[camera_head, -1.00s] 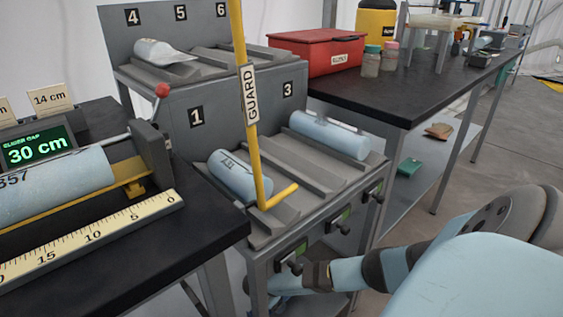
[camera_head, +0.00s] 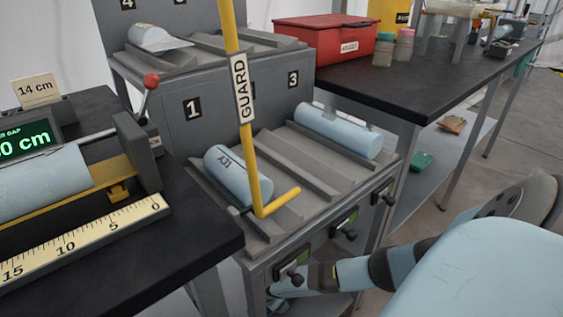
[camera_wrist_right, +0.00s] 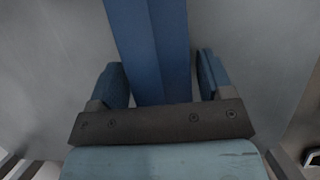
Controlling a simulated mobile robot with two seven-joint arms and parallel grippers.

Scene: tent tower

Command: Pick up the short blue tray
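In the right wrist view a long, flat-sided blue piece (camera_wrist_right: 160,50) runs from the top edge down between the two fingers of my right gripper (camera_wrist_right: 162,76). It looks like a blue tray, but its full length and ends are out of sight, so I cannot tell if it is the short one. The fingers stand on either side of it, with a narrow gap showing at the right finger; the left finger is very close to its edge. In the head view my right arm reaches low under the front of the rack and its gripper is hidden. My left gripper is not in view.
The grey numbered rack (camera_head: 325,165) holds pale blue rolls (camera_head: 338,131) on its slots. A yellow guard bar (camera_head: 247,150) stands before it. Rack knobs (camera_head: 350,234) are close to my right arm. A black bench with a measuring scale (camera_head: 85,245) lies left.

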